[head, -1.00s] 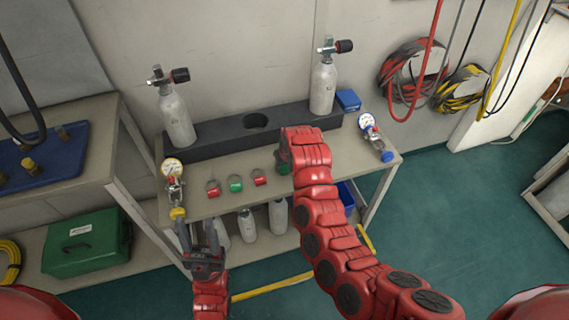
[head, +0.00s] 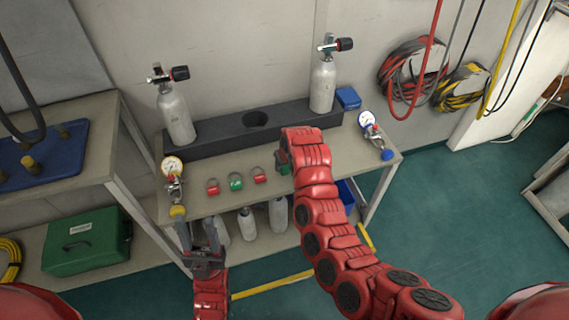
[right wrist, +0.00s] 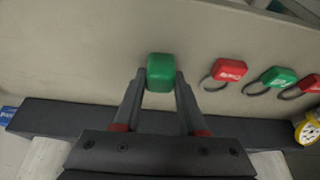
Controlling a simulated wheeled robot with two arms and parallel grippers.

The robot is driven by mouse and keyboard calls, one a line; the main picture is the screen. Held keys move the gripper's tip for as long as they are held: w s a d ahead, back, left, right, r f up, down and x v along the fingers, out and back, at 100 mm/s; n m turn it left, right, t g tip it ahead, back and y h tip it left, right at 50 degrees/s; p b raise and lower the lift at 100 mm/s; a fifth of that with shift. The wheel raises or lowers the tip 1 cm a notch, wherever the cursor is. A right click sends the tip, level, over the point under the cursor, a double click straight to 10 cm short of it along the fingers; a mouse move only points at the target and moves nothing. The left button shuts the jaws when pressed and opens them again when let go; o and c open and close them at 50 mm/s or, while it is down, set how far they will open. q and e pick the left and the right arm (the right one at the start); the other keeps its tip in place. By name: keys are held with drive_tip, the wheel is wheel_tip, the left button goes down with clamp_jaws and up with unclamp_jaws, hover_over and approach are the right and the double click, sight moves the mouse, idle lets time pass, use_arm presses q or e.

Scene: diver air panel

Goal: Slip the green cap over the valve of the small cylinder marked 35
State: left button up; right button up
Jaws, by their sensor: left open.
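A green cap (right wrist: 161,72) sits between the fingertips of my right gripper (right wrist: 161,78), which touch it on both sides. In the head view, that gripper (head: 284,160) is low over the bench, mostly hidden behind its own arm. A second green cap (head: 236,183) with a ring lies on the bench, between two red caps (head: 212,188) (head: 260,176). Two small grey cylinders with valves stand in the rack, one at left (head: 175,118) and one at right (head: 323,87). I cannot read their markings. My left gripper (head: 197,228) is open and empty at the bench's front edge.
The dark rack (head: 215,135) has an empty hole between the cylinders. A gauge with a yellow knob (head: 177,211) lies near my left gripper; another with a blue knob (head: 387,155) lies at right. More cylinders (head: 246,225) stand below.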

drive_tip(key=o, duration=0.4)
drive_tip(key=shift+o, duration=0.2)
drive_tip(key=shift+r, duration=0.1)
drive_tip(key=p+v, duration=0.4)
drive_tip(key=v, duration=1.3)
drive_tip(key=shift+d, duration=0.1)
